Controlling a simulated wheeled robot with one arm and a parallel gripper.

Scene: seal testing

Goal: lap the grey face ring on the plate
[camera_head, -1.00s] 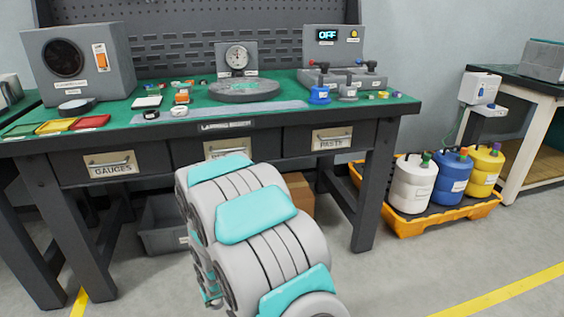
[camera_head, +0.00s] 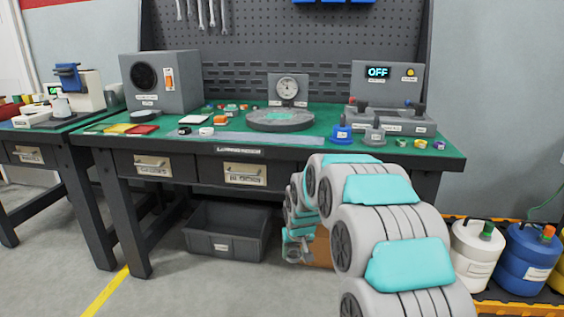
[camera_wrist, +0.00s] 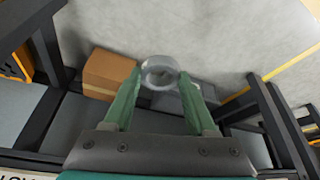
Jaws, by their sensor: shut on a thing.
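The round grey lapping plate (camera_head: 280,125) sits on the green bench top in the head view, in front of a dial gauge. My gripper (camera_wrist: 160,75) is shut on a grey ring (camera_wrist: 159,64), held between the tips of its two green fingers in the wrist view. The ring is clear of the plate, with the floor below it. In the head view my gripper (camera_head: 298,248) hangs low in front of the bench, below the top. The ring is too small to make out there.
The bench (camera_head: 360,147) carries a grey machine (camera_head: 160,85) at left, small coloured parts, and blue and grey bottles at right. A grey bin (camera_head: 228,235) and a cardboard box (camera_wrist: 108,72) are under the bench. Jugs (camera_head: 478,255) stand at right. Floor at left front is free.

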